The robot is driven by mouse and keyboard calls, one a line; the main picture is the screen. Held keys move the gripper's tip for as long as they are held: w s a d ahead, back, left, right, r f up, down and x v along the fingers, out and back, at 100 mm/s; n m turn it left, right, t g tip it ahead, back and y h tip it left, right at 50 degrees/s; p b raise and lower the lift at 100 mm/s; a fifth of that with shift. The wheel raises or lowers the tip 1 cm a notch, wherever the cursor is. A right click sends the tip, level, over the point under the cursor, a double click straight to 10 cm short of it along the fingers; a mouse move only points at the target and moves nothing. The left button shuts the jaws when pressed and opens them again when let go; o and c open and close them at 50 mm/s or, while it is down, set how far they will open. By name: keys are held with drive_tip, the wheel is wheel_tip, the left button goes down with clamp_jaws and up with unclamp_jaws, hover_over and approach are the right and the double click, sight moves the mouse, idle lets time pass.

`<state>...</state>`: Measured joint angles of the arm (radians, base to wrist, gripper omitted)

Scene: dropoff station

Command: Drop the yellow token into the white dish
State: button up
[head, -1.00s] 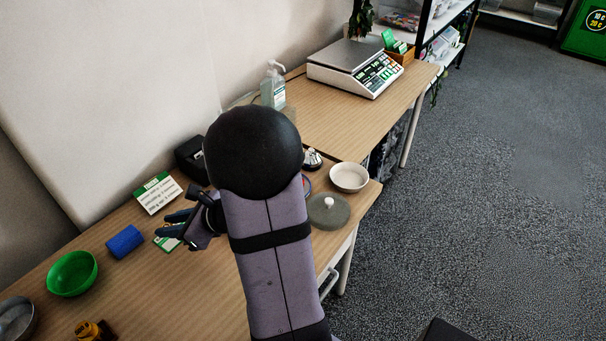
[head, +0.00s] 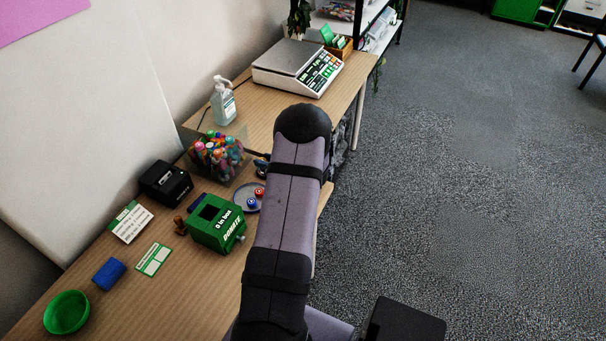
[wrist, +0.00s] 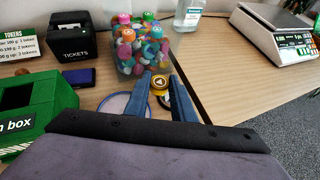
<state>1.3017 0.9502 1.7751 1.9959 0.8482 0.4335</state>
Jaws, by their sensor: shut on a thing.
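The yellow token (wrist: 159,83) shows between the two blue fingers of my gripper (wrist: 161,81) in the wrist view. My gripper is shut on it, and the token's face is toward the camera. In the head view only a small part of my gripper (head: 262,167) shows beside my arm, to the right of a clear jar. The white dish is not visible in either present view; my arm covers part of the table in the head view.
A round tray (head: 241,193) with red and blue tokens lies beside a green donation box (head: 211,235). A clear jar of colourful items (head: 222,160), a black ticket printer (head: 165,183), a sanitizer bottle (head: 223,103) and a scale (head: 297,66) stand near. A green bowl (head: 66,313) is at lower left.

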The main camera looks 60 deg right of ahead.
drive_tip(key=s+d+f+m+g+h+p, duration=0.1)
drive_tip(key=s+d+f+m+h+p, duration=0.1)
drive_tip(key=s+d, duration=0.5)
drive_tip(key=s+p, duration=0.1)
drive_tip(key=s, duration=0.3)
drive_tip(key=shift+s+d+m+p, duration=0.15)
drive_tip(key=shift+d+m+p, duration=0.15)
drive_tip(key=shift+d+p, duration=0.05)
drive_tip(key=shift+f, duration=0.2)
drive_tip(key=shift+f+b, duration=1.6)
drive_tip(key=shift+f, duration=1.25)
drive_tip(key=o, duration=1.1)
drive_tip(key=shift+c, duration=0.2)
drive_tip(key=shift+b+v, duration=0.95)
drive_tip(key=shift+v, duration=2.75)
